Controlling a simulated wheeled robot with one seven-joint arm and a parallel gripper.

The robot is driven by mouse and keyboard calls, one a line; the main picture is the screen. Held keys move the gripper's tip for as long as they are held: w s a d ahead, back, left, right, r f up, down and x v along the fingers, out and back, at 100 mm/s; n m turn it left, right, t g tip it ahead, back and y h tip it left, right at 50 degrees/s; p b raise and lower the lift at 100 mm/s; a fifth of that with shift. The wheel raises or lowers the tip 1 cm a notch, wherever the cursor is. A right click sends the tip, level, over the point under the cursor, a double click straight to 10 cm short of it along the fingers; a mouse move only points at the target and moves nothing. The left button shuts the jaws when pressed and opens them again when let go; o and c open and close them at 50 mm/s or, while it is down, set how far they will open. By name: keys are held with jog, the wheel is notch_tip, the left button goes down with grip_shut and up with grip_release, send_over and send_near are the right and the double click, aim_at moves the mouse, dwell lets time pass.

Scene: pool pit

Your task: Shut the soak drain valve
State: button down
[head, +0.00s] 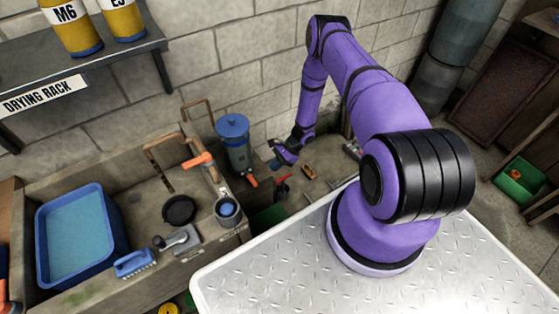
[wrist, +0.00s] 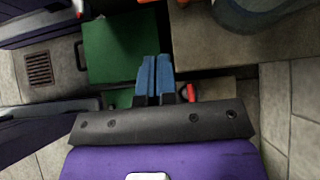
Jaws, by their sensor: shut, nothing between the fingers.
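My gripper (head: 275,157) is shut and empty, beside the canister and above the dark area behind the bench. In the wrist view its two blue fingers (wrist: 154,76) lie side by side, over the lower edge of a green box (wrist: 122,48). A red lever (head: 283,179) on a dark fitting stands below my gripper in the head view. A red part (wrist: 191,93) shows just right of the fingers in the wrist view, partly hidden by the gripper body. An orange-red spigot (head: 252,181) is at the canister's base. I cannot tell which of these is the soak drain valve.
A blue-lidded canister (head: 234,140) stands left of my gripper. A shelf (head: 110,58) carries yellow bottles. A floor grate (wrist: 39,68) shows in the wrist view.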

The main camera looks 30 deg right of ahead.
aim_at(252, 181)
jog(key=shift+a+f, duration=0.45)
jog(key=shift+a, duration=0.75)
jog(key=shift+a+f, duration=0.5)
jog(key=shift+a, duration=0.65)
jog(key=shift+a+f, duration=0.45)
jog(key=shift+a, duration=0.75)
